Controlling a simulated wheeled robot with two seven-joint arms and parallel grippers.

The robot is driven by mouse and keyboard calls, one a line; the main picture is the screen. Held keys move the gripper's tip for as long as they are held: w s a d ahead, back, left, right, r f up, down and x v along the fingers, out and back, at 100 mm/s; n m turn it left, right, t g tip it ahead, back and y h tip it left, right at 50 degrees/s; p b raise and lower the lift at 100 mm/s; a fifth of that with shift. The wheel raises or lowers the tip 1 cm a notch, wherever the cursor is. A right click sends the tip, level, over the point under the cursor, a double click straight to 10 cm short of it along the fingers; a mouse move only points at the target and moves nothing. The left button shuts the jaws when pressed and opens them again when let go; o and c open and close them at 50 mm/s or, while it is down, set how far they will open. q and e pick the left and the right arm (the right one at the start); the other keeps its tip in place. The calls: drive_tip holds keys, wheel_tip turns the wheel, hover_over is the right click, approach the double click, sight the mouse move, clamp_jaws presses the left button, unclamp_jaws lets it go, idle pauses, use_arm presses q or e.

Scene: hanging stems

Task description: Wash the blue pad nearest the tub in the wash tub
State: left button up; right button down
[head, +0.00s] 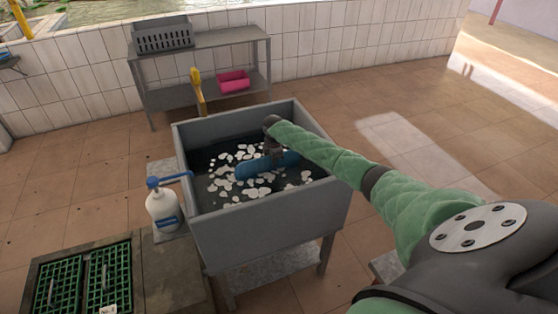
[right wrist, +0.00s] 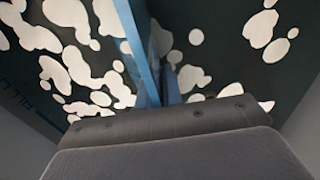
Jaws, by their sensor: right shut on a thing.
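The blue pad (head: 251,168) is inside the grey wash tub (head: 268,232), level with dark water and white patches of foam. I cannot tell how deep it sits. My right gripper (head: 274,158) reaches down into the tub from the right and is shut on the pad near its middle, hiding part of it. In the right wrist view the pad (right wrist: 139,45) shows as a narrow blue strip seen edge-on, with foam on both sides. My left gripper is not in view.
A white pump bottle (head: 163,209) stands left of the tub. Green crates (head: 110,272) are at the lower left. Behind, a metal bench (head: 205,41) holds a grey crate (head: 163,35) and a pink item (head: 233,81). A yellow upright (head: 197,90) stands behind the tub. Floor to the right is clear.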

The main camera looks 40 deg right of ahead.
wheel_tip(320, 180, up, 36)
drive_tip(key=p, duration=1.2)
idle(1.6)
idle(1.0)
